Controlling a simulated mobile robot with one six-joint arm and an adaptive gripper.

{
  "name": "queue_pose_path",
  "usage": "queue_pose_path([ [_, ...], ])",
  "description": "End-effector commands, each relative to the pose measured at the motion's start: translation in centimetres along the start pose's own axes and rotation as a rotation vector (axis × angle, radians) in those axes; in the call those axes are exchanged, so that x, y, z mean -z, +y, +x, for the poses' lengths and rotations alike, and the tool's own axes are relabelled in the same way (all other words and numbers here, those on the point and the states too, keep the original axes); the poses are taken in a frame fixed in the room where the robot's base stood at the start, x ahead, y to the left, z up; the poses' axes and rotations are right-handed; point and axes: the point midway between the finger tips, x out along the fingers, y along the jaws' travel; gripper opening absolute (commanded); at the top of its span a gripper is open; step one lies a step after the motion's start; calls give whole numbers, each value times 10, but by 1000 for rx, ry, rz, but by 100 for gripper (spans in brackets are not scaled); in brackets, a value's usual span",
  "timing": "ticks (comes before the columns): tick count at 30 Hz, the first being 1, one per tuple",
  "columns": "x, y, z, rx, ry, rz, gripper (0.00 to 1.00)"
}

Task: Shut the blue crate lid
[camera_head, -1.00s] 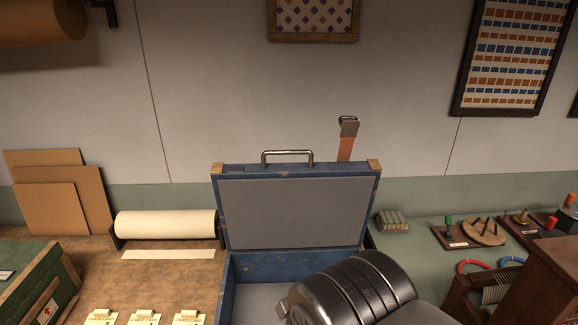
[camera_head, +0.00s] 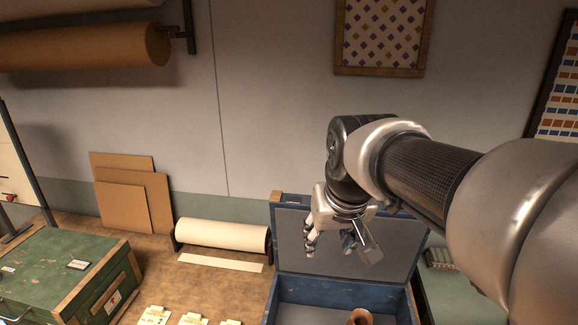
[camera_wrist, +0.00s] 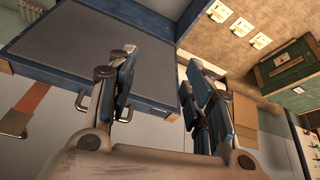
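The blue crate (camera_head: 343,291) stands open on the bench at the bottom of the head view, its near part cut off by the frame. Its lid (camera_head: 296,247), blue with a grey inner panel, stands raised at the back. My gripper (camera_head: 338,250) is open and empty, pointing down in front of the lid's inner face and hiding part of it. In the wrist view, the two fingers (camera_wrist: 160,62) are spread apart, with the lid's grey panel (camera_wrist: 75,50) and blue edge (camera_wrist: 152,96) beyond them. A metal handle (camera_wrist: 82,101) shows on that edge.
A green crate (camera_head: 65,270) stands at the left, with several small cards (camera_head: 193,319) on the bench between. A paper roll (camera_head: 222,235) and brown boards (camera_head: 125,205) stand behind.

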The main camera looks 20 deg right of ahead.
Motion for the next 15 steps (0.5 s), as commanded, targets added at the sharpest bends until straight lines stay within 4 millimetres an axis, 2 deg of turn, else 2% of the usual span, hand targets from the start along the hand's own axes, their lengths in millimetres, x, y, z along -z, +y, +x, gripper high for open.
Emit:
queue_pose_path([
  [1,28,9,-4,-11,-2,22,40],
  [6,106,41,5,-44,11,89,29],
  [12,180,90,28,-82,27,166,16],
  [15,205,112,41,-96,33,196,9],
])
